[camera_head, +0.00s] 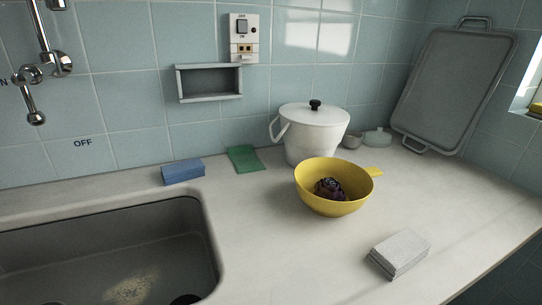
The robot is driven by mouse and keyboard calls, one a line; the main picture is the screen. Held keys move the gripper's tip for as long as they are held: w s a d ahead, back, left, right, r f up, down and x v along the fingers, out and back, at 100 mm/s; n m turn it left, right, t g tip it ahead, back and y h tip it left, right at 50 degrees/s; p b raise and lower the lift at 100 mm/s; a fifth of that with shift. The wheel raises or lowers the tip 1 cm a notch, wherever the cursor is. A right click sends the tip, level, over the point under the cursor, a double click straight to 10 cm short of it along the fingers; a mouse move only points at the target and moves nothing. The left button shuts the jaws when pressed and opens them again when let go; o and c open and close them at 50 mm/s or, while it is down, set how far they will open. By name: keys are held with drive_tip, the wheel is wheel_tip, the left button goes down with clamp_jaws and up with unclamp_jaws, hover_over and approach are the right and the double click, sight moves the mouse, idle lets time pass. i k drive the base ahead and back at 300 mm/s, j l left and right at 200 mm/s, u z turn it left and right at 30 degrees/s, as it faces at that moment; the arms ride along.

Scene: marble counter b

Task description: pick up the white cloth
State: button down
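The white cloth (399,253) lies folded in a flat rectangular stack on the light counter, at the lower right of the head camera view. It is near the counter's front right edge, and nothing touches it. My gripper does not show in this view, so its opening and its distance from the cloth cannot be seen.
A yellow bowl (322,205) with a dark item inside stands behind the cloth. A white lidded pot (312,135), green cloth (245,158) and blue block (183,172) are along the wall. A sink (110,255) lies left; a grey tray (452,85) leans right. Counter around the cloth is clear.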

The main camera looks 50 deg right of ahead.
sight(396, 255)
drive_tip(key=z, duration=1.1)
drive_tip(key=k+j+z, duration=0.2)
drive_tip(key=k+z, duration=0.6)
